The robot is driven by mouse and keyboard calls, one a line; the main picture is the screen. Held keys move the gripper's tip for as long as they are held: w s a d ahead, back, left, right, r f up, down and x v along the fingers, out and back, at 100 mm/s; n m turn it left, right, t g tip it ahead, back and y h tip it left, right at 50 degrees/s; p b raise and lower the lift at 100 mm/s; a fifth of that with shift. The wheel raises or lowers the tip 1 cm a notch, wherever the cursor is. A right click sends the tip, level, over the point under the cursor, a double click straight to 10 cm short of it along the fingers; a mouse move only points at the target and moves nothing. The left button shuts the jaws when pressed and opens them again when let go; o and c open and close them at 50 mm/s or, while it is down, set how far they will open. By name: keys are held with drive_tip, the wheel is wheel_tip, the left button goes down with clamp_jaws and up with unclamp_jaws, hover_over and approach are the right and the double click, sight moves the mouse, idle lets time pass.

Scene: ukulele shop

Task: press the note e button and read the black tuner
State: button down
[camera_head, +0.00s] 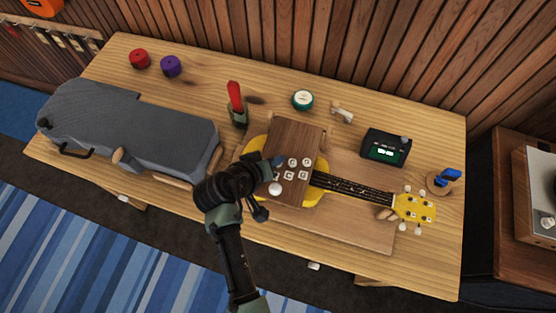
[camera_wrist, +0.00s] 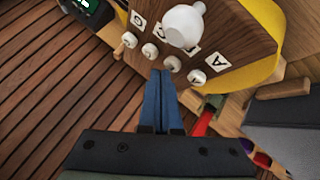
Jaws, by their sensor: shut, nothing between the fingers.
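A brown wooden button box (camera_head: 298,136) lies over the body of a yellow ukulele. In the wrist view its lettered tiles G (camera_wrist: 138,19), C (camera_wrist: 160,43) and A (camera_wrist: 218,62) show beside a row of small white buttons; the tile between C and A is mostly hidden by a large white knob (camera_wrist: 184,26). The button in line with it (camera_wrist: 172,63) is likely E. My gripper (camera_wrist: 160,73) is shut and empty, its blue fingertips close to the button row; contact cannot be told. The black tuner (camera_head: 386,148) has a lit green display, too small to read.
The ukulele's neck (camera_head: 350,188) runs right to its yellow headstock (camera_head: 415,208). A grey case (camera_head: 130,130) covers the table's left. Bare tabletop (camera_head: 210,75) lies at the back.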

drive_tip(key=shift+f+b, duration=0.4)
drive_tip(key=shift+f, duration=0.15)
idle(0.9)
drive_tip(key=shift+r, duration=0.15)
drive_tip(key=shift+r+p, duration=0.85)
drive_tip(key=shift+p, duration=0.05)
wheel_tip(320, 180, up, 5)
drive_tip(key=p, duration=0.4)
idle(0.6)
